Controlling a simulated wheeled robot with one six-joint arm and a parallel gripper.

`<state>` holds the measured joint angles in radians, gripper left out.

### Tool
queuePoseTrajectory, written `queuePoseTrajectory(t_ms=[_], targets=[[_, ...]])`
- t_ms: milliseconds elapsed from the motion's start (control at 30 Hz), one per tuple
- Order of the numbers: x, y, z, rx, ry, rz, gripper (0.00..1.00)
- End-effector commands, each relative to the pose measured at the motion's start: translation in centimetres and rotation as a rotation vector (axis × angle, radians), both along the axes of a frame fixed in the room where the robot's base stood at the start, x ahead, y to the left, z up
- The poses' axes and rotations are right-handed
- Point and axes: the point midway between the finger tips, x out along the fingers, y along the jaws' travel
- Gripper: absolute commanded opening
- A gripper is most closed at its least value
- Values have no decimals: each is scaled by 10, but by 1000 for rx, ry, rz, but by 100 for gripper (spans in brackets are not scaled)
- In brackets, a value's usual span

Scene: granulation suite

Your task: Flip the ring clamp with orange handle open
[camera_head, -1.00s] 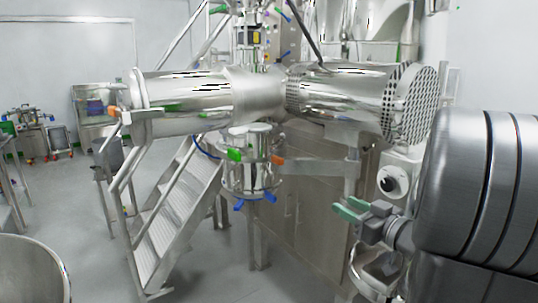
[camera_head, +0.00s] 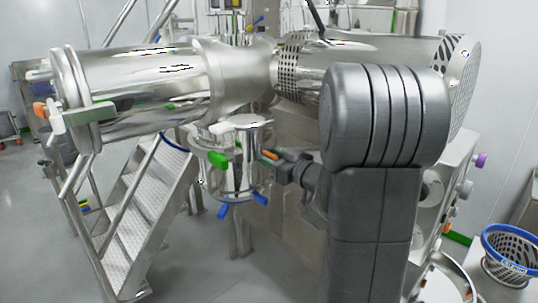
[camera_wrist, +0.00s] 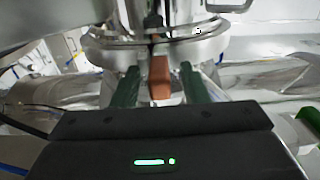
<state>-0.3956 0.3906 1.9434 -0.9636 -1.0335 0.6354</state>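The ring clamp (camera_wrist: 200,47) runs around a steel vessel neck across the top of the wrist view. Its orange handle (camera_wrist: 159,78) points toward me at the centre. The orange handle (camera_head: 270,154) also shows in the head view, at the right side of the vessel under the big horizontal cylinder. My gripper (camera_wrist: 159,86) is open, with a green finger on each side of the handle and a gap visible on both sides. In the head view my gripper (camera_head: 279,160) is at the handle, its fingertips partly hidden.
A green handle (camera_head: 217,159) and blue handles (camera_head: 260,198) sit on the same vessel. Another orange handle (camera_head: 40,111) is at the left end of the horizontal cylinder (camera_head: 150,90). Metal stairs (camera_head: 145,215) stand at left. A blue-rimmed basket (camera_head: 510,252) is at lower right.

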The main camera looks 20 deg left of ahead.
Motion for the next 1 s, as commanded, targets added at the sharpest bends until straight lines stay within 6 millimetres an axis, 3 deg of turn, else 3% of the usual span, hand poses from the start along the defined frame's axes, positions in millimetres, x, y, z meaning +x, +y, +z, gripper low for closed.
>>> queuePoseTrajectory(t_ms=[400,600,633,1000], targets=[[4,9,0,-1,0,0,40],[4,9,0,0,0,-1,3],[4,9,0,0,0,-1,0],[-1,10,-2,1,-1,-12,0]])
